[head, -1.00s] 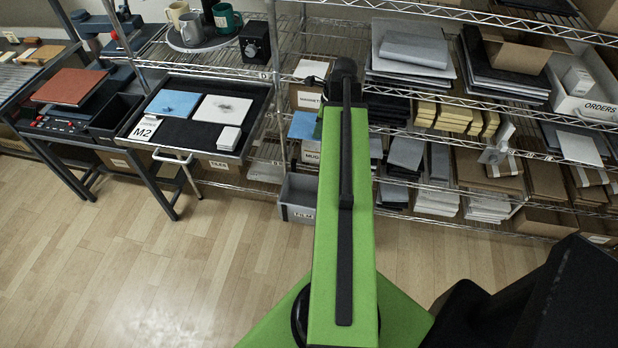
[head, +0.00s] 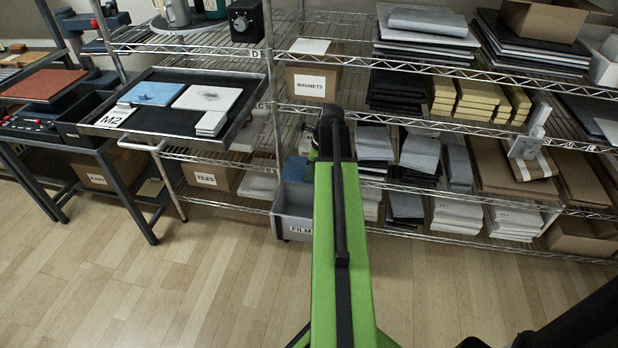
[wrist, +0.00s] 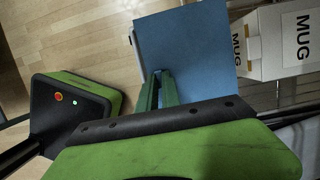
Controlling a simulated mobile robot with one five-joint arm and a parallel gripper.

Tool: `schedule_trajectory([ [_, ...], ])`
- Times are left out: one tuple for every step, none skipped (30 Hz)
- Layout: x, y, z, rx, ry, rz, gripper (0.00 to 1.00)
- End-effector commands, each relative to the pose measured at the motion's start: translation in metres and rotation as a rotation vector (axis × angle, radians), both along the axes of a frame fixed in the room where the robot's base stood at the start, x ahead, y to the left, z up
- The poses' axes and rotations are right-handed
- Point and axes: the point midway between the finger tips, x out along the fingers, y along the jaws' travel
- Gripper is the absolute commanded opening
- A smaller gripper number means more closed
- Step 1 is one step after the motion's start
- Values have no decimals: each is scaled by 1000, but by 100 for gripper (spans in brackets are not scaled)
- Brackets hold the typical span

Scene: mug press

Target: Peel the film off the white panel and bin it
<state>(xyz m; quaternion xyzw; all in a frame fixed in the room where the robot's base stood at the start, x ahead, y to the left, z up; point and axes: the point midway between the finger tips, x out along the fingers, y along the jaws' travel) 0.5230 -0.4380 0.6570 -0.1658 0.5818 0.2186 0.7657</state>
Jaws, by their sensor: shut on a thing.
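My gripper (wrist: 160,90) is shut on a flat blue film sheet (wrist: 195,45), which spreads out past the fingertips in the wrist view. In the head view my arm hides most of the gripper, and a blue patch of the sheet (head: 296,168) shows left of the arm, just above the grey FILM bin (head: 292,228). I cannot tell whether the sheet is inside the bin's rim. The white panel (head: 214,94), with a grey smudge on it, lies in the black drawer tray (head: 165,128) marked M2, beside a blue panel (head: 153,93).
The bin stands on the floor at the wire shelf's foot. A MUG box (wrist: 258,45) is close right of the sheet in the wrist view. A MAGNETS box (head: 312,85) sits on the shelf above. A workbench (head: 50,135) is at left. The wooden floor in front is clear.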

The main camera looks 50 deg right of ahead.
Motion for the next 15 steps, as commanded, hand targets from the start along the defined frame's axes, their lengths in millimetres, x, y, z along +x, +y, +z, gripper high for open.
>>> schedule_trajectory([
  [0, 0, -9, 0, 0, 0, 0],
  [0, 0, -13, 0, 0, 0, 0],
  [0, 0, -19, 0, 0, 0, 0],
  [0, 0, -23, 0, 0, 0, 0],
  [0, 0, -28, 0, 0, 1, 0],
  [0, 0, -34, 0, 0, 1, 0],
  [0, 0, -38, 0, 0, 1, 0],
  [0, 0, -43, 0, 0, 1, 0],
  [0, 0, -48, 0, 0, 1, 0],
  [0, 0, -51, 0, 0, 1, 0],
  [0, 0, -53, 0, 0, 1, 0],
  [0, 0, -56, 0, 0, 1, 0],
  [0, 0, -57, 0, 0, 1, 0],
  [0, 0, -57, 0, 0, 1, 0],
  [0, 1, -57, 0, 0, 1, 0],
])
